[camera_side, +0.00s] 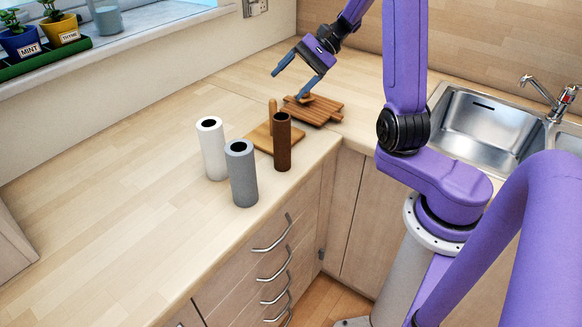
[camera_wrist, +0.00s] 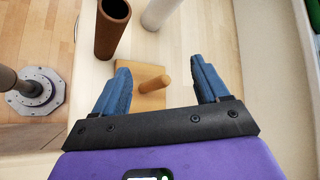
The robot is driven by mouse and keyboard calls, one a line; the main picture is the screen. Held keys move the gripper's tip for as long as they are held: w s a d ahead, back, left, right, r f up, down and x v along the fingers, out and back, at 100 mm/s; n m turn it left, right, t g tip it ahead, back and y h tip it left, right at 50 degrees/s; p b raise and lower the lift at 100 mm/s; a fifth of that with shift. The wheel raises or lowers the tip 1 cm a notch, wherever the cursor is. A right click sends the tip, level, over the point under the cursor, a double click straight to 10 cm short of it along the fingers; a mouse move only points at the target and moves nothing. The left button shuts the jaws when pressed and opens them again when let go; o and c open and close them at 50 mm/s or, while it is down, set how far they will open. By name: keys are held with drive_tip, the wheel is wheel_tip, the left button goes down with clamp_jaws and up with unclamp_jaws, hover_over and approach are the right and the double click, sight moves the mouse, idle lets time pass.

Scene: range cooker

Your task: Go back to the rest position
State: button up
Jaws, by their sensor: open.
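My gripper (camera_side: 298,80) is open and empty, with its two blue fingers spread apart. In the side view it is above the counter, near the slatted wooden board. In the wrist view my gripper (camera_wrist: 165,80) frames a wooden peg (camera_wrist: 155,84) that stands on a square wooden base (camera_wrist: 128,66). The fingers do not appear to touch the peg. In the side view the peg (camera_side: 272,114) rises from its base (camera_side: 259,139), partly behind a brown roll (camera_side: 282,145).
A white roll (camera_side: 212,152) and a grey roll (camera_side: 242,177) stand upright left of the brown one. A slatted wooden board (camera_side: 322,109) lies behind the peg. A sink (camera_side: 480,130) is at the right. Potted herbs (camera_side: 60,28) stand on the windowsill. The left counter is clear.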

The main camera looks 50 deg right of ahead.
drive_tip(key=s+a+r+n+g+h, duration=0.2)
drive_tip(key=a+n, duration=0.6)
drive_tip(key=s+a+r+n+g+h, duration=0.1)
drive_tip(key=s+a+n+g+h, duration=0.1)
drive_tip(key=a+n, duration=0.55)
drive_tip(key=s+f+n+h, duration=0.2)
drive_tip(key=s+n, duration=0.1)
drive_tip(key=s, duration=0.4)
drive_tip(key=s+f+n+h, duration=0.1)
drive_tip(key=s+n, duration=0.3)
drive_tip(key=s, duration=0.4)
drive_tip(key=s+d+f+n+h, duration=0.1)
drive_tip(key=s+f+n+h, duration=0.1)
drive_tip(key=s, duration=0.6)
drive_tip(key=shift+f+n+h, duration=0.3)
drive_tip(key=shift+f+n, duration=0.1)
drive_tip(key=shift+n, duration=0.35)
